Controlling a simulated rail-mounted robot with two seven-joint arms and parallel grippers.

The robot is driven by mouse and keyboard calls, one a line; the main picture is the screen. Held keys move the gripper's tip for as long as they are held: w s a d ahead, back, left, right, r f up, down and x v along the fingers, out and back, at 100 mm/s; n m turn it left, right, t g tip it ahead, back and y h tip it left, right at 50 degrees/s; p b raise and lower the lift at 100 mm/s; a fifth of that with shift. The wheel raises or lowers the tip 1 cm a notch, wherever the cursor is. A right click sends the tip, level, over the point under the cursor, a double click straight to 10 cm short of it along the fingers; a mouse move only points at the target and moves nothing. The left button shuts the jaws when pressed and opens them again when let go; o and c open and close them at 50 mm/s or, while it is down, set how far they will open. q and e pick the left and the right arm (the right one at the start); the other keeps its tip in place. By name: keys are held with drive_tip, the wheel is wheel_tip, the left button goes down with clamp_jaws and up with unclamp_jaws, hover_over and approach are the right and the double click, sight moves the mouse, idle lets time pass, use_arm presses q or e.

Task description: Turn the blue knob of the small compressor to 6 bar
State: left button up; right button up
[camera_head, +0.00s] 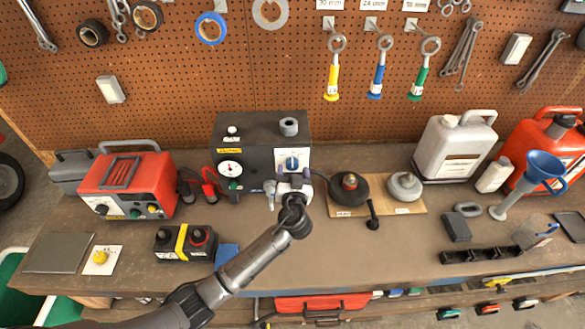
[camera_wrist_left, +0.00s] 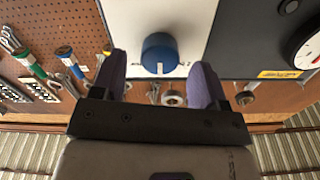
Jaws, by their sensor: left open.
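The small compressor (camera_head: 262,127) is a dark box at the back middle of the bench, with a white panel on its front right. The blue knob (camera_head: 292,162) sits on that panel; in the left wrist view the knob (camera_wrist_left: 160,50) has a white mark at its lower edge. The scale figures are not readable. A round white gauge (camera_head: 231,169) is on the compressor's left; its reading is too small to tell. My left gripper (camera_head: 294,172) is open in front of the knob. In the left wrist view its purple fingers stand either side of the knob, apart from it.
A red battery unit (camera_head: 127,184) stands left and a black box with a yellow band (camera_head: 186,242) in front. A wooden board (camera_head: 400,205) with two round weights is close on the right. Canisters (camera_head: 453,150) stand farther right. The front middle bench is mostly clear.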

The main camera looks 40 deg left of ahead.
use_arm(q)
drive_tip(key=shift+w+a, duration=0.5)
drive_tip(key=shift+w, duration=0.05)
drive_tip(key=shift+c, duration=0.3)
drive_tip(key=c, duration=0.9)
drive_tip(key=shift+o, duration=0.2)
